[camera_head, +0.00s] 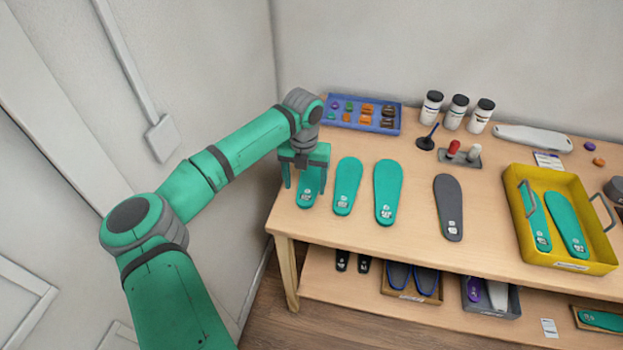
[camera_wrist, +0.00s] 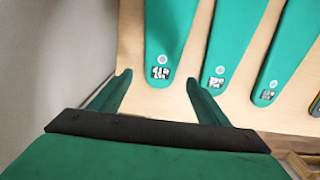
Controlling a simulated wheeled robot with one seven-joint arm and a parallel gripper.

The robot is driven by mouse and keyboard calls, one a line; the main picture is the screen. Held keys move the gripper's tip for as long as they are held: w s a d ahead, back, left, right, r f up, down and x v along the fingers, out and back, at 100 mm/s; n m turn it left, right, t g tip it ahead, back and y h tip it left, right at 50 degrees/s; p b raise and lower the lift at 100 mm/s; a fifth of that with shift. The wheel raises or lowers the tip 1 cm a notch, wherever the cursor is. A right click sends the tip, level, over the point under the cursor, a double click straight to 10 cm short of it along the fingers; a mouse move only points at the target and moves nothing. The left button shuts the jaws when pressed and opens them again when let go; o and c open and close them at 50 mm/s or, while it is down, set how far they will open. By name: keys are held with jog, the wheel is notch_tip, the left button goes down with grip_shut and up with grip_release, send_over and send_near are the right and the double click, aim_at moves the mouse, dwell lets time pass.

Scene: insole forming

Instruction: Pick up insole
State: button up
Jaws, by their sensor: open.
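My gripper (camera_head: 304,177) is open at the left end of the table, with its fingers spread on either side of a green insole (camera_head: 311,188). In the wrist view my gripper (camera_wrist: 157,80) points at the label end of that insole (camera_wrist: 166,40), which lies between and just beyond the fingertips, not held. A second green insole (camera_head: 347,186) lies to its right and also shows in the wrist view (camera_wrist: 233,40). A third green insole (camera_head: 388,193) and a dark grey insole (camera_head: 448,206) lie farther right. The first insole is partly hidden by my gripper in the head view.
A blue tray (camera_head: 331,123) of small parts stands behind my gripper. A yellow tray (camera_head: 570,265) with two green insoles is at the right. Several bottles (camera_head: 457,112) stand at the back. A wall (camera_head: 225,60) is close on the left. The lower shelf (camera_head: 350,298) holds footwear items.

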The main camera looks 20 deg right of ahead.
aim_at(306, 197)
notch_tip(306, 197, down, 4)
jog(key=shift+w+d+f, duration=0.1)
jog(key=shift+f, duration=0.05)
jog(key=c, duration=1.1)
jog(key=shift+c, duration=0.2)
jog(key=shift+r, duration=0.85)
jog(key=s+r, duration=1.1)
jog(key=s, duration=0.3)
jog(key=shift+a+r, duration=0.2)
jog(key=shift+a, duration=0.2)
